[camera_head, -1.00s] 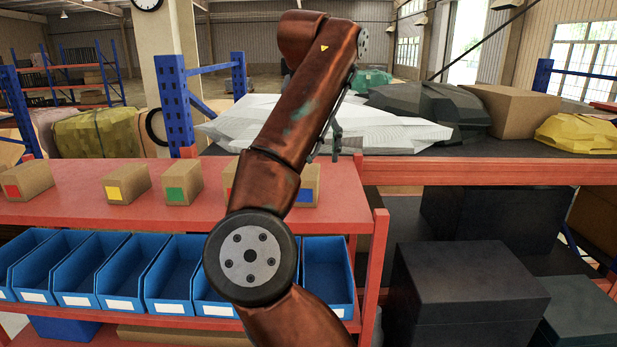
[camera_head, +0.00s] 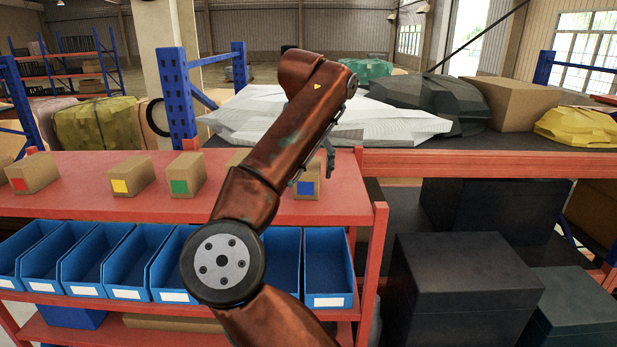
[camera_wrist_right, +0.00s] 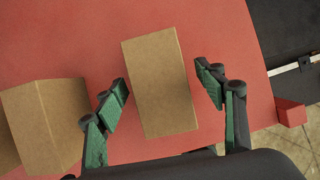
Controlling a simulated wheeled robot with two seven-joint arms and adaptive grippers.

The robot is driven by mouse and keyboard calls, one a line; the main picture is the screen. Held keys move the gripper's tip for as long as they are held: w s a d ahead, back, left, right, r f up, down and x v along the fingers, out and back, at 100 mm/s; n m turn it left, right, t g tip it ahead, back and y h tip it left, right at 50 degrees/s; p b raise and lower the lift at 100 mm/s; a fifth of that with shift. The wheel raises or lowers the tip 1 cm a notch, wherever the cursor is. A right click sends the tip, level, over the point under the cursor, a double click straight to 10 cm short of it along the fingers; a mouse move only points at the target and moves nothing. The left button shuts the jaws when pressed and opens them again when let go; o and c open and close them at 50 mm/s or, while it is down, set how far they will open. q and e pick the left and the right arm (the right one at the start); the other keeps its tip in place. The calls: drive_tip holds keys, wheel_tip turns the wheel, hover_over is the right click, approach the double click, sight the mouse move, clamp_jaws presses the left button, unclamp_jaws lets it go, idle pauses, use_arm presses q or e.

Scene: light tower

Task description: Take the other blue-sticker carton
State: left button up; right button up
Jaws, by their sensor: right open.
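The blue-sticker carton (camera_head: 308,184) stands on the red shelf top near its right end, its blue sticker facing me. My right gripper (camera_head: 328,158) is just above and behind it in the head view, partly hidden by my right arm. In the right wrist view the open fingers (camera_wrist_right: 168,92) stand on either side of a plain brown carton top (camera_wrist_right: 160,82), with a gap at each side. Another carton (camera_wrist_right: 42,125) lies to the left there. It is mostly hidden behind my arm in the head view. My left gripper is out of view.
Cartons with red (camera_head: 32,173), yellow (camera_head: 130,176) and green (camera_head: 187,174) stickers stand along the red shelf top (camera_head: 85,200). Blue bins (camera_head: 327,268) sit below. White sacks (camera_head: 400,125) lie on the rack behind.

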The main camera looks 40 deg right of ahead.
sight(308, 163)
drive_tip(key=shift+f+b, duration=0.2)
drive_tip(key=shift+b, duration=0.1)
idle(0.4)
drive_tip(key=c, duration=1.3)
drive_tip(key=shift+c, duration=0.2)
drive_tip(key=shift+r+p, duration=0.4)
drive_tip(key=r, duration=0.3)
drive_tip(key=shift+s+a+r+b, duration=0.15)
drive_tip(key=shift+a+r+b, duration=0.1)
drive_tip(key=shift+r+b, duration=0.1)
drive_tip(key=s+a+r, duration=0.1)
drive_tip(key=a+r, duration=0.1)
drive_tip(key=r, duration=0.1)
drive_tip(key=s+a+r+b, duration=0.1)
drive_tip(key=r, duration=0.1)
drive_tip(key=shift+s+a, duration=0.2)
drive_tip(key=shift+s, duration=0.1)
drive_tip(key=s+a+r, duration=0.4)
drive_tip(key=s+a, duration=0.1)
drive_tip(key=a, duration=0.2)
drive_tip(key=shift+a+b, duration=0.25)
drive_tip(key=shift+b, duration=0.15)
